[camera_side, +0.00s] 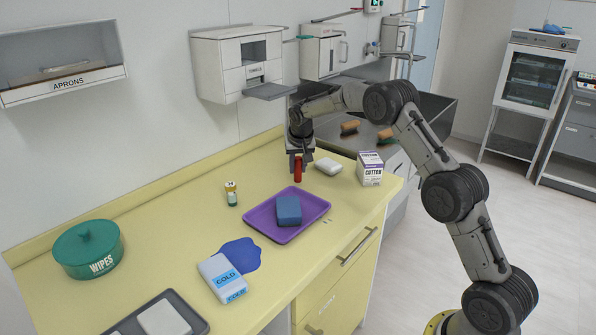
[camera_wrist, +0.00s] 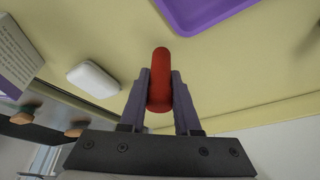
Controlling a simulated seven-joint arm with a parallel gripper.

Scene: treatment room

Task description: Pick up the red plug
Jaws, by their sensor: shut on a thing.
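The red plug (camera_side: 298,169) is a small upright red cylinder beyond the purple tray, near the back of the yellow counter. My gripper (camera_side: 297,158) points down over it and is shut on it. In the wrist view the red plug (camera_wrist: 160,82) sits between the two fingers of my gripper (camera_wrist: 160,95), with its rounded end sticking out past them. I cannot tell whether the plug's lower end touches the counter.
A purple tray (camera_side: 259,224) with a blue block (camera_side: 288,210) lies in front. A white soap-like bar (camera_side: 328,166) and a cotton box (camera_side: 369,168) stand to the right. A small bottle (camera_side: 231,193) is left. A sink (camera_side: 352,143) lies behind.

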